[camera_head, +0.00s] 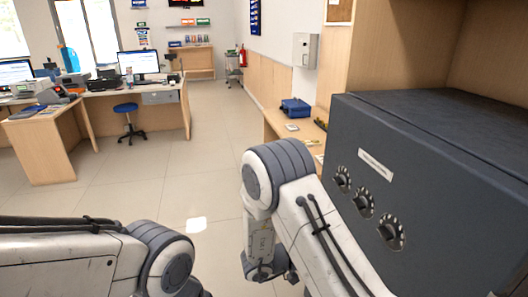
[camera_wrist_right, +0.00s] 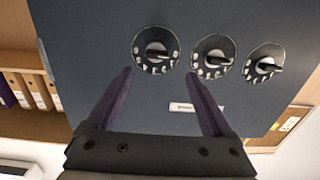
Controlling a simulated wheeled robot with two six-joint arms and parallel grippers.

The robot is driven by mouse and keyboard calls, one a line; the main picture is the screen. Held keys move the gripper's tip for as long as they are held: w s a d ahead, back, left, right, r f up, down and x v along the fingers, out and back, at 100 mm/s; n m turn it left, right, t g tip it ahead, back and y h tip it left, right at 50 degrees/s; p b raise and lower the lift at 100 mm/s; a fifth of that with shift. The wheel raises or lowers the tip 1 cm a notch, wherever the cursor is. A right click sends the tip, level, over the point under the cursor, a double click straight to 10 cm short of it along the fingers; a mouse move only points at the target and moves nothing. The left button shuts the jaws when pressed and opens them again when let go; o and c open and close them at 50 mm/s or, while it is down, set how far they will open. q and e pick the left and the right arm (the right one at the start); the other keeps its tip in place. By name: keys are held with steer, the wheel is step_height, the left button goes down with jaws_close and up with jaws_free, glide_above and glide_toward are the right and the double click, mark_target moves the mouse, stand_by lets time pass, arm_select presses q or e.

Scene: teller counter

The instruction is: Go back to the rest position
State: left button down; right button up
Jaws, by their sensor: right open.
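My right gripper (camera_wrist_right: 158,74) is open and empty in the right wrist view. Its two dark fingers point toward the front of a dark grey cabinet (camera_wrist_right: 90,40) with several control dials. One dial (camera_wrist_right: 156,48) lies just beyond the fingertips in the picture; I see nothing held. In the head view my right arm (camera_head: 280,170) is bent in front of the cabinet (camera_head: 450,190), and its gripper is not clearly seen. My left arm (camera_head: 75,262) reaches in from the lower left, and its gripper is out of view.
The cabinet carries a row of dials (camera_head: 363,200) and a white label (camera_head: 375,164), close to my right arm. A wooden counter (camera_head: 278,122) with a blue box (camera_head: 295,108) stands behind. Desks (camera_head: 110,102) and a blue stool (camera_head: 126,108) are at the far left. The floor between is clear.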

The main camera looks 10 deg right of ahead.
steer(key=w+f+n+t+y, duration=0.1)
steer(key=w+n+t+y, duration=0.2)
steer(key=w+t+y, duration=0.4)
steer(key=w+a+n+y, duration=0.3)
steer(key=a+n+y, duration=0.3)
steer(key=a+y, duration=0.25)
steer(key=s+a+n+g+y, duration=0.15)
steer(key=s+n+g, duration=0.55)
steer(key=s, duration=1)
steer(key=s+a+r+n+g+y, duration=0.1)
steer(key=s+a+r+n, duration=0.2)
steer(key=s+a, duration=0.3)
steer(key=s+a+r+n, duration=0.3)
steer(key=s+a+n, duration=0.2)
steer(key=s+a, duration=0.2)
steer(key=shift+s+a+r+g+y, duration=0.2)
steer(key=shift+s+a+g+y, duration=0.05)
steer(key=shift+s+g+y, duration=0.15)
